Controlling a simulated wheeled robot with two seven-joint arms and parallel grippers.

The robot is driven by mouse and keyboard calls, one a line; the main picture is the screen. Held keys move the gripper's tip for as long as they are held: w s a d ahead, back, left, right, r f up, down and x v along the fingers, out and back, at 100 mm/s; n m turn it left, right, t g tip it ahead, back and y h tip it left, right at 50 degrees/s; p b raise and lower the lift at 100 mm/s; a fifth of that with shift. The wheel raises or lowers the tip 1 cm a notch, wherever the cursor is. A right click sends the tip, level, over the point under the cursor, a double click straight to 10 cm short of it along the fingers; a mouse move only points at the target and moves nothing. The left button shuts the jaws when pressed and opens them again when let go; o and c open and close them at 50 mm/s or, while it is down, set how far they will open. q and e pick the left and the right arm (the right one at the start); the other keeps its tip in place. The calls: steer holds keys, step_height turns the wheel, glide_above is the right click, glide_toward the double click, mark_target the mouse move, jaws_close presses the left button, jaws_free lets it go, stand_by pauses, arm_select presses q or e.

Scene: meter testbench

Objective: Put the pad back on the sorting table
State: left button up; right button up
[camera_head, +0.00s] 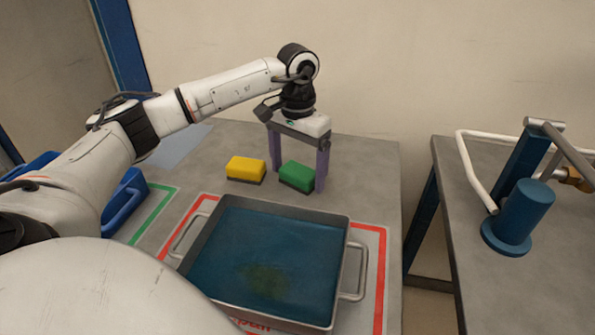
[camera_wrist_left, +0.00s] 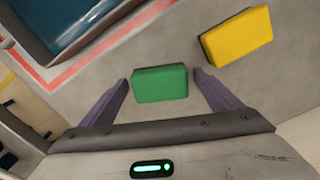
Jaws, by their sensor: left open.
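A green pad (camera_head: 297,176) with a dark underside lies on the grey sorting table (camera_head: 365,170), behind the metal pan. A yellow pad (camera_head: 246,169) lies to its left. My left gripper (camera_head: 296,180) is open, pointing down, with its purple fingers on either side of the green pad. In the left wrist view the green pad (camera_wrist_left: 160,84) sits between the spread fingers, with gaps on both sides. The yellow pad (camera_wrist_left: 237,37) lies outside the fingers there. My right gripper is not in view.
A metal pan (camera_head: 343,232) with blue inside and a dark greenish stain stands in a red-outlined area. A blue bin (camera_head: 128,196) is at left beside a green outline. A second table (camera_head: 450,190) with a blue cylinder (camera_head: 522,212) stands right, across a gap.

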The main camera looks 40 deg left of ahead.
mark_target(297, 171)
arm_select(q)
step_height(297, 171, up, 12)
steer(key=shift+f, duration=0.2)
stand_by(0.6)
